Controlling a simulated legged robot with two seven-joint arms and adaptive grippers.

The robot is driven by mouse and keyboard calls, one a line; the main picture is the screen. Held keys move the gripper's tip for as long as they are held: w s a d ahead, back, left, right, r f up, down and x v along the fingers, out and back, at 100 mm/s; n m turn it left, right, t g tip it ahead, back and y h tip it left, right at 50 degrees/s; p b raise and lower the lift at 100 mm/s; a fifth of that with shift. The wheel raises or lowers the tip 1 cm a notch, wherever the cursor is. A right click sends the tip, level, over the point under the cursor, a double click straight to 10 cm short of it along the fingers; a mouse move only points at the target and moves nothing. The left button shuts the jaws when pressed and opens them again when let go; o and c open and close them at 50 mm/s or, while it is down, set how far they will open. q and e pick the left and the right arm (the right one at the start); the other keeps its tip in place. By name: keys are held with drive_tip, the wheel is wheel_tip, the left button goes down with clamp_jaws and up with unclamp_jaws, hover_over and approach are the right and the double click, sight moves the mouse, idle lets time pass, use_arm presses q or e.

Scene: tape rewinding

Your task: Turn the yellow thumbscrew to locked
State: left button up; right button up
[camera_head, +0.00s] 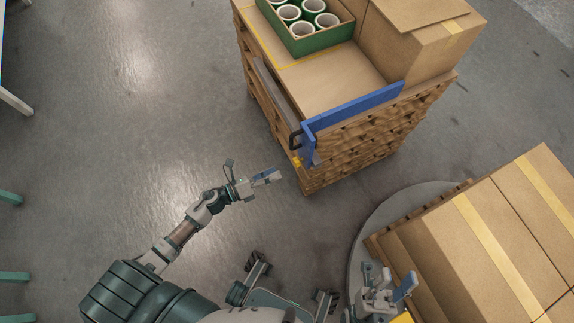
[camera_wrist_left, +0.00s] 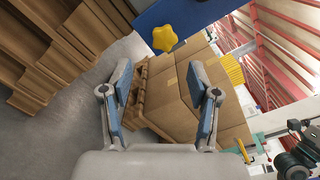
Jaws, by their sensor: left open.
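The yellow thumbscrew (camera_wrist_left: 165,38) shows in the left wrist view as a lobed knob on a blue panel (camera_wrist_left: 190,14), at the top, beyond and between my left fingertips. In the head view, a small yellow spot, the thumbscrew (camera_head: 296,162), sits at the lower left end of the blue bar (camera_head: 355,108) on the wooden stack. My left gripper (camera_head: 268,177) is open and empty, a little apart from that corner; its two blue-padded fingers (camera_wrist_left: 165,95) are spread in the wrist view. My right gripper (camera_head: 385,288) is low at the right, beside cartons; its jaw state is unclear.
A green box (camera_head: 320,41) with several rolls and a cardboard carton (camera_head: 420,50) stand on the wooden stack. A black handle (camera_head: 295,140) is near the bar's corner. Taped cartons (camera_head: 480,250) stand at lower right. Floor left of the stack is clear.

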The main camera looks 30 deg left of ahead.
use_arm(q)
drive_tip(key=shift+v, duration=1.75)
